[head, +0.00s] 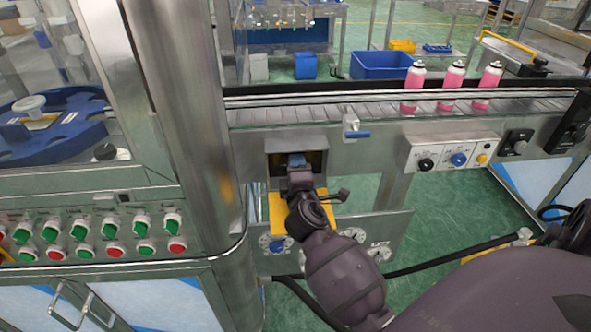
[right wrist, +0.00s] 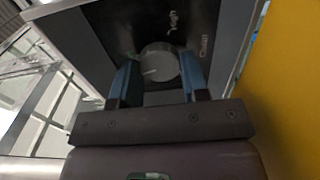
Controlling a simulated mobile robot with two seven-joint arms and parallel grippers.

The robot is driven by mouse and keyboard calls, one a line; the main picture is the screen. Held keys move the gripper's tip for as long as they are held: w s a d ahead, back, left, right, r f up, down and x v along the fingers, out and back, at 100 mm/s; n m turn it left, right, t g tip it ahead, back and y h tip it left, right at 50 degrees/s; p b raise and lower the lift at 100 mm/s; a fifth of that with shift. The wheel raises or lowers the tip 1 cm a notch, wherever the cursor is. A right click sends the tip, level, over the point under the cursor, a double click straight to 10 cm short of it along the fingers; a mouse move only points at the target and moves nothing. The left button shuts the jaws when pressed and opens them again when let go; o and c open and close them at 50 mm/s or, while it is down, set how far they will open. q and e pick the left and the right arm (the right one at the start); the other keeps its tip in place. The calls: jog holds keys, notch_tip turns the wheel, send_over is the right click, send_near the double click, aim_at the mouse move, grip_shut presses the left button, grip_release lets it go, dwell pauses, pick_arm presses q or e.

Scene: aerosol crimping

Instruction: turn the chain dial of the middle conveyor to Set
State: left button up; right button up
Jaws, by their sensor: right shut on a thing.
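The chain dial (right wrist: 160,62) is a round grey knob on a dark panel, seen in the right wrist view. My right gripper (right wrist: 159,78) has its two blue fingers on either side of the knob and is shut on it. A pale mark shows on the knob's face; white lettering beside it is too small to read surely. In the head view my right gripper (head: 296,160) reaches into a grey recessed box (head: 297,138) under the middle conveyor (head: 330,113), hiding the dial there. My left gripper is not in view.
Several pink cans (head: 452,83) stand on the conveyor at the right. A white control box (head: 455,153) with knobs hangs right of the recess. A yellow plate (head: 277,212) is close below my gripper. A steel post (head: 185,90) and a panel of red and green switches (head: 90,230) stand left.

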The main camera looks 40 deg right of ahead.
jog(key=shift+f+m, duration=0.1)
jog(key=shift+m, duration=1)
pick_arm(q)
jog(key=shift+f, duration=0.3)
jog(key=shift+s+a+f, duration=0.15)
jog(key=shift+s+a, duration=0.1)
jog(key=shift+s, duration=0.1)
pick_arm(e)
jog(key=o, duration=0.9)
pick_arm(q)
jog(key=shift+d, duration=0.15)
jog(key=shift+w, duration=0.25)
pick_arm(e)
jog(key=shift+s, duration=0.1)
